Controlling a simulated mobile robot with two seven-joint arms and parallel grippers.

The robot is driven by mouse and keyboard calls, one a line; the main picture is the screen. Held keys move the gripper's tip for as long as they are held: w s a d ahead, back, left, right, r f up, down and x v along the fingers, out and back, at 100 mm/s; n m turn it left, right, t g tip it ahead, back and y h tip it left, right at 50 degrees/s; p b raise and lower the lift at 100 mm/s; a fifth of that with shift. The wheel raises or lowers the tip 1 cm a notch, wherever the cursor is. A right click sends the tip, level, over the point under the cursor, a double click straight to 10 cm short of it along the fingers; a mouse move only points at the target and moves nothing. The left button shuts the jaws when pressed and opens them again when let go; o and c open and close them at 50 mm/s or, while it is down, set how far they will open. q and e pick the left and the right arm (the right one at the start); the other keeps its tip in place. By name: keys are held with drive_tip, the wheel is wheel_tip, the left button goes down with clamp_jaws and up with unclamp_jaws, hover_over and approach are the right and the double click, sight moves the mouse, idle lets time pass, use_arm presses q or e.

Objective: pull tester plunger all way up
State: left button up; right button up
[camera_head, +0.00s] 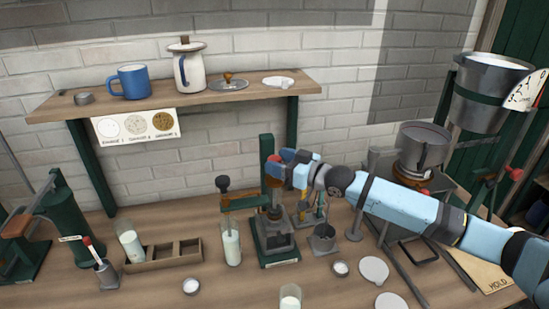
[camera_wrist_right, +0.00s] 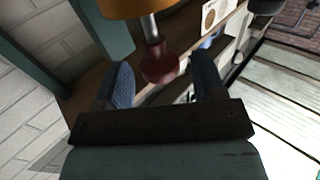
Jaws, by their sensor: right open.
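The tester is a green-framed stand on the bench in the middle of the head view, with its base plate (camera_head: 279,257) at the front and a green upright (camera_head: 266,147). The plunger's dark red knob (camera_wrist_right: 160,63) shows in the right wrist view on a short metal rod below a brass-coloured body (camera_wrist_right: 140,7). My right gripper (camera_head: 279,168) is at the upper part of the tester and partly hides it. In the wrist view my right gripper (camera_wrist_right: 165,80) is open, one finger on each side of the knob, not visibly closed on it. My left gripper is out of view.
A wooden shelf (camera_head: 170,96) with a blue mug (camera_head: 130,82) and a white jug (camera_head: 189,70) hangs behind. A milk-filled glass (camera_head: 231,246) stands just left of the tester. A wooden rack (camera_head: 163,263) is further left. White lids (camera_head: 374,270) lie at the right front.

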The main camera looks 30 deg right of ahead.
sight(275, 158)
drive_tip(key=shift+x, duration=0.85)
drive_tip(key=shift+c, duration=0.4)
clamp_jaws()
wheel_tip(275, 158, up, 7)
drive_tip(key=p, duration=0.5)
drive_tip(key=shift+r, duration=0.15)
drive_tip(key=shift+o, duration=0.4)
unclamp_jaws()
drive_tip(key=shift+f, duration=0.2)
